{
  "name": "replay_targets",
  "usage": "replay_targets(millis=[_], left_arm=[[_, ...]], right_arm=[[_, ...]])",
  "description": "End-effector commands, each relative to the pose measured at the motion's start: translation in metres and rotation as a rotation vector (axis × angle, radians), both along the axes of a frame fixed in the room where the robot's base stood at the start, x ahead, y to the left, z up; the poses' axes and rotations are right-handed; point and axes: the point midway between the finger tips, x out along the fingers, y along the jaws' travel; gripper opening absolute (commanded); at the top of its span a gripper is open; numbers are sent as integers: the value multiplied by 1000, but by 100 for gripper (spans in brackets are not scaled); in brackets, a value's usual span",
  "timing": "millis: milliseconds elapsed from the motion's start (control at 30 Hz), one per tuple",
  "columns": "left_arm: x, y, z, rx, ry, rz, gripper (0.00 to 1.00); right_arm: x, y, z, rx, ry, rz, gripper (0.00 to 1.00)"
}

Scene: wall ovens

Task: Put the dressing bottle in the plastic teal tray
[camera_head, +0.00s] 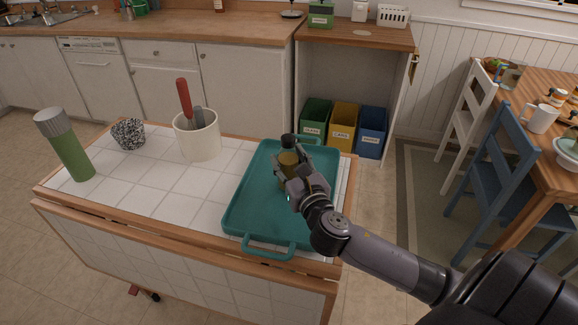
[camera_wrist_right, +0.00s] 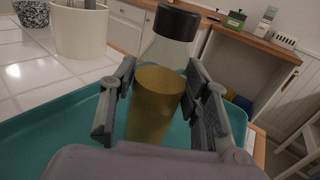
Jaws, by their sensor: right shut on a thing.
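The dressing bottle (camera_head: 289,160) has a black cap and yellowish-brown contents. My right gripper (camera_head: 287,176) is shut on it, and the bottle stands about upright over the teal tray (camera_head: 258,215). In the right wrist view the bottle (camera_wrist_right: 157,100) is between the two fingers of the gripper (camera_wrist_right: 160,110). The teal tray (camera_wrist_right: 60,118) spreads beneath and around it there. I cannot tell whether the bottle's base touches the tray, because the gripper hides it. My left gripper is not in view.
The tray lies on a white-tiled cart top (camera_head: 160,185). A cream utensil crock (camera_head: 198,136), a speckled bowl (camera_head: 128,134) and a green bottle with a grey cap (camera_head: 66,148) stand left of the tray. Blue (camera_head: 493,185) and white chairs are at the right.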

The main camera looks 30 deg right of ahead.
Motion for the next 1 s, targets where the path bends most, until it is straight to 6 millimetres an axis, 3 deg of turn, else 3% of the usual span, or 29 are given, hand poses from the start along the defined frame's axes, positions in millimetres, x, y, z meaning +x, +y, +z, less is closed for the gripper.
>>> replay_targets(millis=[100,467,500,767,1000], left_arm=[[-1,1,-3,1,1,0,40],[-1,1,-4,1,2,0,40],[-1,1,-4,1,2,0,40],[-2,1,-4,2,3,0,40],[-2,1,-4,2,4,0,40]], right_arm=[[0,0,-9,0,-2,1,8],[0,0,-12,0,-2,1,8],[0,0,-12,0,0,1,45],[0,0,-12,0,0,1,62],[0,0,-12,0,0,1,63]])
